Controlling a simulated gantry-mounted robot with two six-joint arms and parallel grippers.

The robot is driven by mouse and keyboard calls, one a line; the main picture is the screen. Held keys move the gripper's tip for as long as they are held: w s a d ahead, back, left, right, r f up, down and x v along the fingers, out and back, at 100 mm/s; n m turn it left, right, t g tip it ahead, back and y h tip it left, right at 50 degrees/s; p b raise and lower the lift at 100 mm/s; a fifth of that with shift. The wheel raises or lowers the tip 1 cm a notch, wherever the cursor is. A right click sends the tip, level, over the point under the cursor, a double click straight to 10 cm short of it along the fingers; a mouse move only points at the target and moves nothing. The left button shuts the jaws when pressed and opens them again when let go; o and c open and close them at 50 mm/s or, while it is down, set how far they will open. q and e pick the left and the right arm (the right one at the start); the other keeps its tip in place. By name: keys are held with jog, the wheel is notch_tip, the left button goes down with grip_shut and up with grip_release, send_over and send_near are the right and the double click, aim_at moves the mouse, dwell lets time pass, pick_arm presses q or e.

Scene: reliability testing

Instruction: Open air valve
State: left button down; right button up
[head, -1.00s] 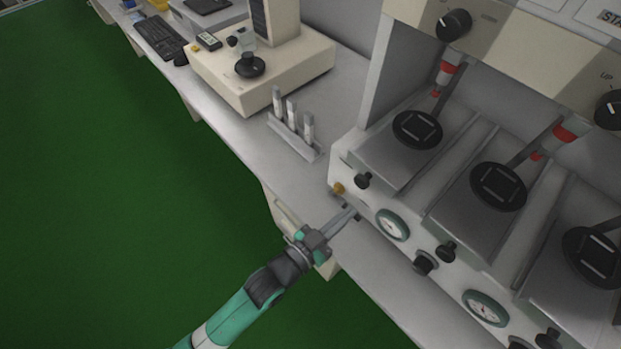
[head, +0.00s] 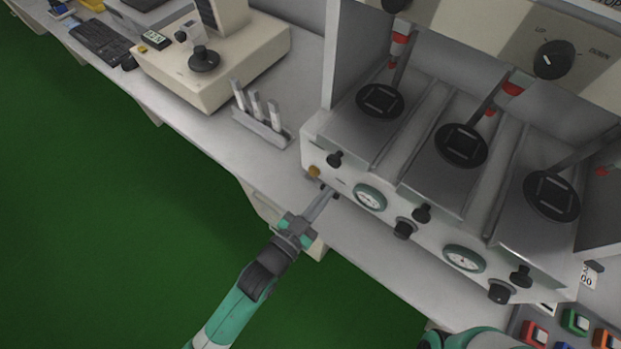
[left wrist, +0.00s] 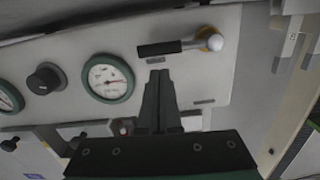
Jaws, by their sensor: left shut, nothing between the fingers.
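The air valve (head: 314,172) shows in the head view as a brass fitting at the left end of the machine's front panel. In the left wrist view the valve's black lever handle (left wrist: 160,48) lies roughly level, with its brass and white pivot (left wrist: 210,42) at the right. My left gripper (head: 328,192) is shut and empty, its fingertips close to the handle. In the left wrist view the closed fingertips (left wrist: 159,73) appear just below the handle; I cannot tell whether they touch it. My right gripper is not in view.
A pressure gauge (head: 370,198) and a black knob (head: 405,228) sit right of the valve on the panel. A rack of tubes (head: 262,125) stands on the bench to the left. Part of my right arm (head: 480,340) shows at the bottom edge. Green floor lies in front.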

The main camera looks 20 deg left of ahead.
pick_arm(q)
jog(key=r+p+v, duration=0.2)
jog(key=p+v, duration=0.2)
jog(key=v, duration=0.6)
jog(key=shift+s+r, duration=0.3)
jog(key=shift+r, duration=0.05)
pick_arm(e)
notch_tip(320, 180, up, 5)
jog(key=shift+s+a+r, duration=0.1)
jog(key=shift+r, duration=0.05)
